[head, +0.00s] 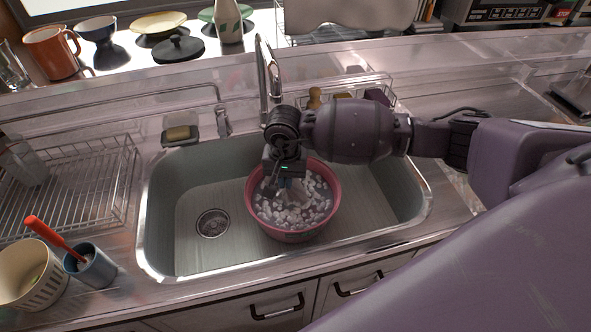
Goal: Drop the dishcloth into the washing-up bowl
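The red washing-up bowl (288,237) sits in the sink, right of the drain. Its inside is filled with whitish, foam-like lumps in grey water. My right gripper (287,182) is over the bowl's back left part, pointing down, with its tip low near the contents. A pale patch (296,195) shows just below the fingers. I cannot tell whether it is the dishcloth or foam, nor whether the fingers are open or shut. No dishcloth can be made out clearly elsewhere. My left gripper is not in view.
The tap (268,75) rises close behind my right gripper. A wire drying rack (85,178) stands left of the sink (180,262), with a cream basket (27,275) and a blue cup (93,268) in front. The sink's left part is clear around the drain (212,223).

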